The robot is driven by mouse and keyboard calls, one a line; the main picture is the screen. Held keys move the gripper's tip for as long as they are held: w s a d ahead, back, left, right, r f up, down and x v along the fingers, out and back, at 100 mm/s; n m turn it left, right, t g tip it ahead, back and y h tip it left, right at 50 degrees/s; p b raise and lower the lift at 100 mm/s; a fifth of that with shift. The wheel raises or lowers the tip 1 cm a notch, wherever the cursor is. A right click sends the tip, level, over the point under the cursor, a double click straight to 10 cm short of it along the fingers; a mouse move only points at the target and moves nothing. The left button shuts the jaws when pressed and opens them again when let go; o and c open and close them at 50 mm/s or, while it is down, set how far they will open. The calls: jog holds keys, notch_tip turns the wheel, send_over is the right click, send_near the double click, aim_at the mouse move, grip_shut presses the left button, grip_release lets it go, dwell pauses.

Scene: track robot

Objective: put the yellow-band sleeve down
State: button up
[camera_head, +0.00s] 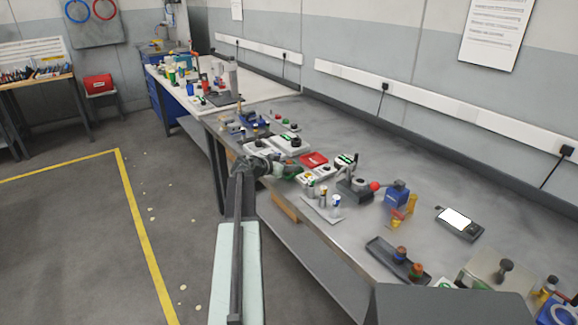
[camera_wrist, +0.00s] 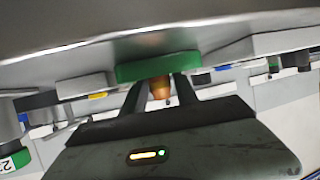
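My gripper (camera_head: 262,166) is at the front edge of the long grey bench, low over the near parts. In the wrist view its two dark fingers (camera_wrist: 160,85) close on a copper-brown round piece (camera_wrist: 160,88). No yellow band shows on that piece, so I cannot tell for sure that it is the yellow-band sleeve. A green part (camera_wrist: 158,68) lies right at the fingertips and hides the piece's far end. In the head view my arm and the clutter hide what the gripper holds.
A white plate (camera_head: 322,210) with several small cylinders, a black fixture with a red knob (camera_head: 375,186), a red tray (camera_head: 314,159) and a dark tray (camera_head: 385,256) stand on the bench (camera_head: 370,230). Bare bench lies behind them. A screen device (camera_head: 459,222) is at the right.

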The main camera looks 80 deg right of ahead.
jog(key=p+v, duration=0.4)
jog(key=v, duration=0.8)
jog(key=shift+w, duration=0.1)
jog(key=w+a+f+n+t+y, duration=0.1)
jog(key=w+a+f+n+t, duration=0.2)
jog(key=w+a, duration=0.75)
jog(key=w+a+f+n+t+y, duration=0.2)
jog(key=w+a+f+n, duration=0.2)
jog(key=w+a, duration=0.65)
jog(key=w+a+f+n+t+y, duration=0.1)
jog(key=w+a+f+n+t, duration=0.2)
jog(key=w+a, duration=0.75)
jog(key=w+a+f+n+y, duration=0.1)
jog(key=w+a+n, duration=0.2)
jog(key=w+a, duration=0.35)
jog(key=w+a+f+n+y, duration=0.2)
jog(key=w+a+n, duration=0.1)
jog(key=a, duration=0.6)
jog(key=a+f+n+y, duration=0.1)
jog(key=a+n+y, duration=0.3)
jog(key=a, duration=2.4)
jog(key=n, duration=0.4)
jog(key=shift+s+f+n, duration=0.15)
jog(key=shift+f+n, duration=0.1)
jog(key=shift+n, duration=0.15)
